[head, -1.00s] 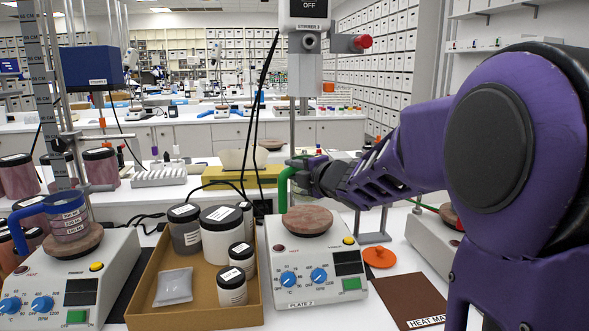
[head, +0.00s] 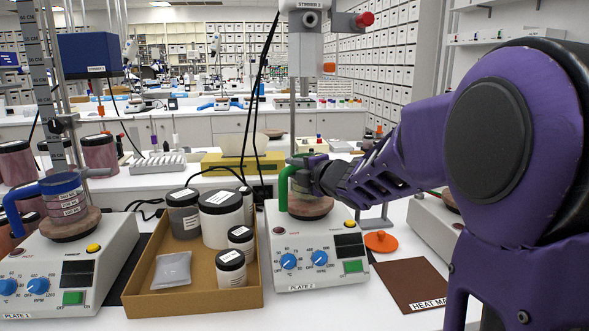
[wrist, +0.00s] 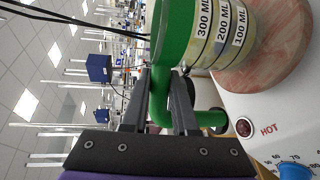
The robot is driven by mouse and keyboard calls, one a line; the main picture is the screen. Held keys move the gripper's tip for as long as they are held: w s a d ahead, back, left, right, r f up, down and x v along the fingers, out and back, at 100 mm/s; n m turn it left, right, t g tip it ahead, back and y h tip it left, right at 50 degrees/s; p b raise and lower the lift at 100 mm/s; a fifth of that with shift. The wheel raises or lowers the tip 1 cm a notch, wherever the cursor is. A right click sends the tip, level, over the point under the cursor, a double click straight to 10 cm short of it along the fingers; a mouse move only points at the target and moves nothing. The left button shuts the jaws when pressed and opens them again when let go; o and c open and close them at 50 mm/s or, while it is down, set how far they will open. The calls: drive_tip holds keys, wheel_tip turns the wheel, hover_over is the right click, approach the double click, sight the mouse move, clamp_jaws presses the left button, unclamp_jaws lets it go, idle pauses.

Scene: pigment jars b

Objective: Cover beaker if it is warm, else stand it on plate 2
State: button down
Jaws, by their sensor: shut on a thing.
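My gripper (head: 322,176) is shut on the green handle of the beaker (head: 300,203). The beaker is upright over the round stone top of plate 2 (head: 335,222); in the wrist view the beaker (wrist: 232,32), with its 300, 200 and 100 ML labels, is at the pinkish stone disc (wrist: 270,65). Whether its base touches the disc or hangs just above, I cannot tell. The handle (wrist: 172,40) passes between my gripper's fingers (wrist: 168,105). The HOT lamp (wrist: 243,127) looks dark red. An orange lid (head: 381,241) lies on the bench right of plate 2.
A cardboard tray (head: 190,300) of jars and a grey pouch stands left of plate 2. Plate 1 (head: 50,280) bears a blue-handled beaker (head: 66,199). A brown heat mat (head: 412,284) lies at the right front. A stirrer (head: 306,60) hangs behind plate 2.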

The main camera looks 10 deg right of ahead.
drive_tip(key=shift+f, duration=0.4)
drive_tip(key=c, duration=0.7)
unclamp_jaws()
drive_tip(key=shift+o, duration=0.5)
drive_tip(key=shift+f, duration=0.15)
drive_tip(key=shift+s, duration=0.2)
